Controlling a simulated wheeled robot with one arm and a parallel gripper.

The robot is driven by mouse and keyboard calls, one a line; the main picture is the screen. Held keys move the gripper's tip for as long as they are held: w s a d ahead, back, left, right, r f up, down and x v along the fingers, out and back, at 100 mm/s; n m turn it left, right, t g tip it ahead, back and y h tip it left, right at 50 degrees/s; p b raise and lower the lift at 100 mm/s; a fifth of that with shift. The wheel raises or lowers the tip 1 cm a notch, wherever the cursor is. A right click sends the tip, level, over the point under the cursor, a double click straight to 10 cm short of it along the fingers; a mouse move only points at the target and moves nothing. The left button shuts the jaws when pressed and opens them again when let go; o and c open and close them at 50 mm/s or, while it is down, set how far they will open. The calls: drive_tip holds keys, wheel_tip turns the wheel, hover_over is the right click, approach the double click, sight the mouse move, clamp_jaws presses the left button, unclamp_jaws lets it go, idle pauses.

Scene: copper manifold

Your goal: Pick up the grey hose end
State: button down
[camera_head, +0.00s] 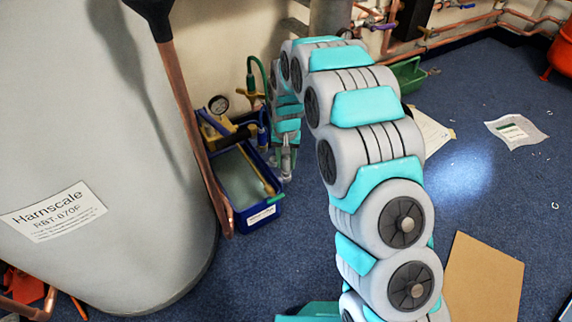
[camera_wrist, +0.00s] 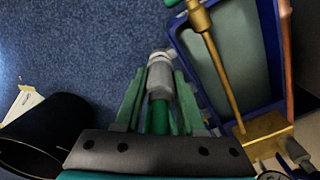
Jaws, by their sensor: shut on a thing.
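The grey hose end (camera_wrist: 159,75) sits between the green fingers of my gripper (camera_wrist: 157,92) in the wrist view, with a green length of hose (camera_wrist: 159,118) below it. My gripper is shut on it. In the head view my gripper (camera_head: 287,150) points down beside the blue tray, and the grey hose end (camera_head: 286,165) shows at its tips, close to the floor. I cannot tell whether it touches the floor. A green hose (camera_head: 262,68) arches behind, partly hidden by my arm.
A blue tray (camera_head: 264,217) with a brass pump and gauge (camera_head: 218,104) stands left of my gripper. A large grey cylinder (camera_head: 120,150) and a copper pipe (camera_head: 187,115) fill the left. Carpet (camera_head: 490,195) is open at right, with papers and cardboard (camera_head: 484,275).

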drive_tip(key=shift+r, duration=0.75)
drive_tip(key=s+r+p, duration=0.1)
drive_tip(key=s, duration=1.5)
drive_tip(key=shift+r, duration=0.15)
drive_tip(key=shift+d, duration=0.1)
wheel_tip(320, 180, up, 4)
drive_tip(key=shift+r+p, duration=0.25)
drive_tip(key=shift+p, duration=0.5)
